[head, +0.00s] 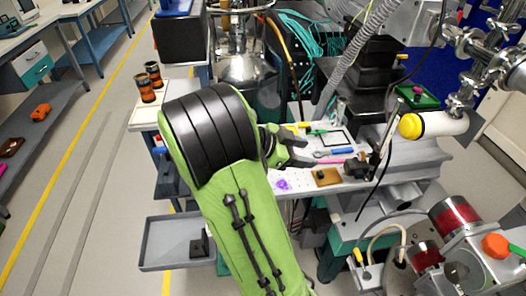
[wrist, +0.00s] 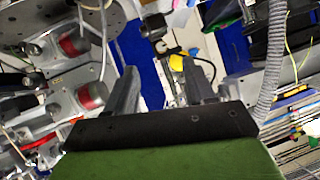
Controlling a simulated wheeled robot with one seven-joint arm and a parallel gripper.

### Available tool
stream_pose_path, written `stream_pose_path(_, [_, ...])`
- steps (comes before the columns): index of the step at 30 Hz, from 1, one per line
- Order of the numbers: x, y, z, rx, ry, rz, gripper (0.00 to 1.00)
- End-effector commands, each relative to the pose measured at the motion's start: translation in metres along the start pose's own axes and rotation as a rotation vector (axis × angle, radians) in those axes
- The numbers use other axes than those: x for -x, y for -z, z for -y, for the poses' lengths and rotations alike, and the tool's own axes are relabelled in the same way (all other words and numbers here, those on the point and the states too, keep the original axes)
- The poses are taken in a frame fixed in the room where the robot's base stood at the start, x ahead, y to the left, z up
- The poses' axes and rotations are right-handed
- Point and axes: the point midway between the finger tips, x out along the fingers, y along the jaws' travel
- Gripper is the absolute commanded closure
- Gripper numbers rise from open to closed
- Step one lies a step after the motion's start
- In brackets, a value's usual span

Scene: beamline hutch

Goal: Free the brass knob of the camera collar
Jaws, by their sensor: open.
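My gripper (head: 306,150) is open and empty above the perforated bench top in the head view. Its two fingers also show in the wrist view (wrist: 160,80), apart with nothing between them. A white cylinder with a yellow cap (head: 411,126) juts out at the right of the head view, well to the right of my gripper. I cannot tell whether it is the camera. A yellow part (wrist: 177,62) shows just beyond the fingers in the wrist view. I cannot make out a brass knob or a collar for certain in either view.
Hand tools, a pink bar (head: 334,162) and a small brown block (head: 326,177) lie on the bench. A thin dark post (head: 384,150) stands right of them. A ribbed grey hose (head: 345,70) hangs behind. Red-banded pumps (head: 449,217) stand lower right. The left floor aisle is clear.

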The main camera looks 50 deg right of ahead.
Motion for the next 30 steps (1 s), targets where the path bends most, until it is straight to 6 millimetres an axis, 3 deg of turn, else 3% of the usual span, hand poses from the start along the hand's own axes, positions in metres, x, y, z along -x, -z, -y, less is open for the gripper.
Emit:
stream_pose_path(9, [0.073,-0.01,-0.012,0.407,0.195,0.381,0.46])
stream_pose_path(15, [0.104,-0.014,-0.022,0.582,0.313,0.492,0.46])
stream_pose_path(30, [0.112,-0.017,-0.025,0.633,0.35,0.518,0.46])
